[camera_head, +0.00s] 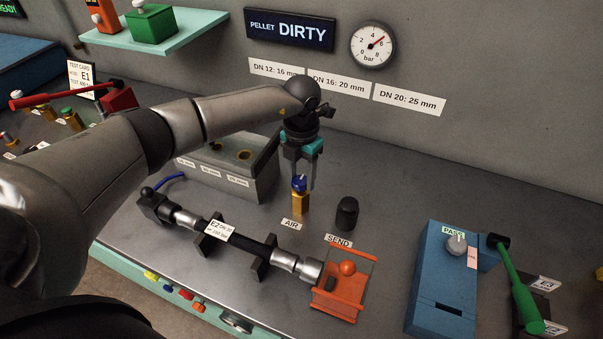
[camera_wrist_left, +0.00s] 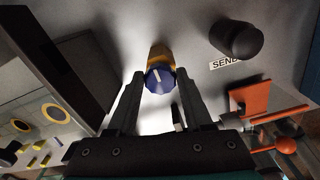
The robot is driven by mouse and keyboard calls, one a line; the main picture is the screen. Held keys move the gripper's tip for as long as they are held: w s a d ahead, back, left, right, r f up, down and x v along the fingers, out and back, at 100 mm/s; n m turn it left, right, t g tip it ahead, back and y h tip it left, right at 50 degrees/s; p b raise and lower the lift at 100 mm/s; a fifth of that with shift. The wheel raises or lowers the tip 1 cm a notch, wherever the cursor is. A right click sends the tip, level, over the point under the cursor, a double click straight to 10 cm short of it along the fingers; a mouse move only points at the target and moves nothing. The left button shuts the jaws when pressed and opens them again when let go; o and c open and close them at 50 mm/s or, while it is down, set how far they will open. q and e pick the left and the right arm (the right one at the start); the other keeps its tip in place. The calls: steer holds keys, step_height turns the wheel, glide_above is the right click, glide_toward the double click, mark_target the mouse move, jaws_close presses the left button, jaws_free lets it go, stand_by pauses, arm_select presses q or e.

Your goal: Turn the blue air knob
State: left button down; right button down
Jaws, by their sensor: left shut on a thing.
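The blue air knob (camera_head: 299,182) sits on top of a brass-yellow post behind the AIR label (camera_head: 292,224). It also shows in the left wrist view (camera_wrist_left: 160,79), with a white pointer line on its face. My left gripper (camera_head: 299,184) points down over the knob, with one finger on each side of it. In the left wrist view the fingers (camera_wrist_left: 161,80) flank the knob and it fills most of the space between them. The gripper is shut on the knob. My right gripper is not in view.
A black SEND button (camera_head: 347,213) stands just right of the knob. A grey box with holes (camera_head: 262,180) is close on the left. A hose (camera_head: 250,243) on black supports and an orange guard (camera_head: 342,300) lie in front. A blue PASS box (camera_head: 440,290) is farther right.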

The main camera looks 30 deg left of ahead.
mark_target(301, 180)
arm_select(q)
steer(key=shift+r, duration=0.1)
stand_by(0.3)
steer(key=shift+c, duration=1.5)
jaws_free()
step_height(301, 180, up, 15)
steer(key=shift+s, duration=0.1)
